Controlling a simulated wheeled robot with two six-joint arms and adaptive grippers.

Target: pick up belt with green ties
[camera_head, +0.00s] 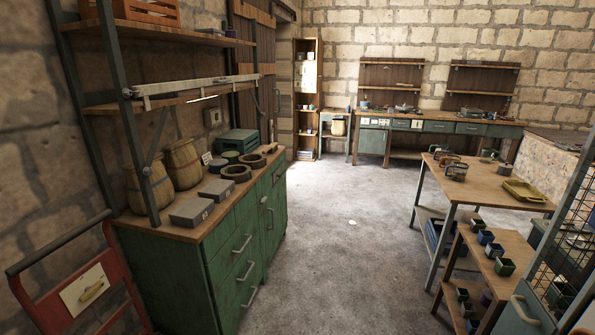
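I cannot make out a belt with green ties in this view. Thick dark rings, one (236,173) and another (252,160), lie on the wooden top of the green cabinet (240,245) at the left. They could be coiled belts, but they are too small to tell and no green ties show on them. Neither my left nor my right gripper is in view.
Two barrel-like containers (183,162), grey blocks (192,211) and a green box (238,141) share the cabinet top. A red cart (80,290) stands front left. A wooden table (490,182) and stepped shelves (497,247) stand right.

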